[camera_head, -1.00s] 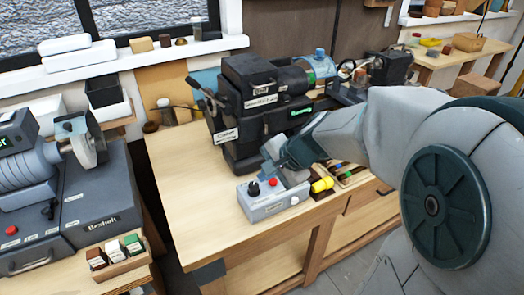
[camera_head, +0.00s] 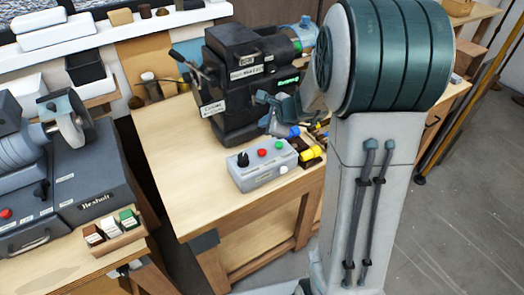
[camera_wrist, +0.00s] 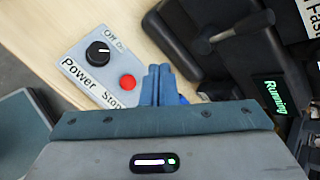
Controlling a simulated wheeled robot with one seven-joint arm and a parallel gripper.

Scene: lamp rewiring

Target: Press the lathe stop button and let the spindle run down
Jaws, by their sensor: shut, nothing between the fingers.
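In the wrist view the red button (camera_wrist: 127,82) is labelled Stop and the knob is labelled Power. My gripper (camera_head: 268,127) is above and behind the box, apart from the red button. Its blue fingers (camera_wrist: 158,73) are shut and empty, just right of the button in the wrist view. The black lathe (camera_head: 228,92) shows a green lit display (camera_wrist: 275,96) reading Running. My arm hides part of the lathe's right side.
A tray with yellow- and blue-handled tools lies right of the box, close to my gripper. A second grey machine (camera_head: 95,172) stands at left with a small wooden box (camera_head: 118,240) in front. The bench's left part is clear.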

